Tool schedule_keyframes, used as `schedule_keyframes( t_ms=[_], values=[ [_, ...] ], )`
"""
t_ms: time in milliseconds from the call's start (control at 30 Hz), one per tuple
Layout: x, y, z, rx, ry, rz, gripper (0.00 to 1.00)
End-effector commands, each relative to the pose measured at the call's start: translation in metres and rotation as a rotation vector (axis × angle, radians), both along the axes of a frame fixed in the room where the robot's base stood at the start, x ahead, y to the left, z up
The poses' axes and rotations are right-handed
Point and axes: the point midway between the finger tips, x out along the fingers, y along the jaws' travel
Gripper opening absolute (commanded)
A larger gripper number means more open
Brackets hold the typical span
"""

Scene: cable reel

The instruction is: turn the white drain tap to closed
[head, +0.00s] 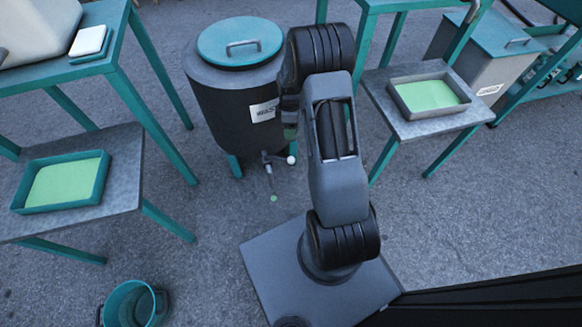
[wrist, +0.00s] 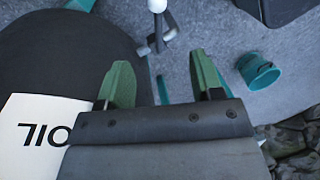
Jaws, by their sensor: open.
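The drain tap (head: 268,165) sticks out low on the front of a dark drum (head: 232,118) with a teal lid. Its white knob (head: 291,160) sits at the right end of a short lever, and the spout points down. In the wrist view the white knob (wrist: 157,5) is at the top edge, with the grey tap fitting (wrist: 160,36) below it. My gripper (wrist: 160,62) is open and empty, its two green fingers apart below the tap in that view. In the head view my gripper (head: 290,132) is mostly hidden by my arm, above the tap.
A green spot (head: 274,198) lies on the floor below the spout. A teal bucket (head: 133,304) stands at lower left. Tables with green-filled trays stand left (head: 103,180) and right (head: 397,92).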

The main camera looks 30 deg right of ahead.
Motion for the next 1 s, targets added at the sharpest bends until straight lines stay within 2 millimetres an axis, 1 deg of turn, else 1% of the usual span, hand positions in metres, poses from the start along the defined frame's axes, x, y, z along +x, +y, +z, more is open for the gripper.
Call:
schedule_keyframes(
  t_ms=[33, 267, 500, 700, 833, 1000],
  values=[
    [0.000, -0.002, -0.018, 0.006, 0.007, 0.016, 0.60],
    [-0.003, -0.003, -0.053, 0.017, 0.017, 0.046, 0.60],
    [-0.011, 0.001, -0.098, 0.017, 0.019, 0.045, 0.60],
    [-0.018, 0.004, -0.132, 0.016, 0.018, 0.045, 0.60],
    [-0.020, 0.006, -0.149, 0.016, 0.017, 0.046, 0.60],
    [-0.023, 0.007, -0.161, 0.015, 0.016, 0.046, 0.60]
  ],
)
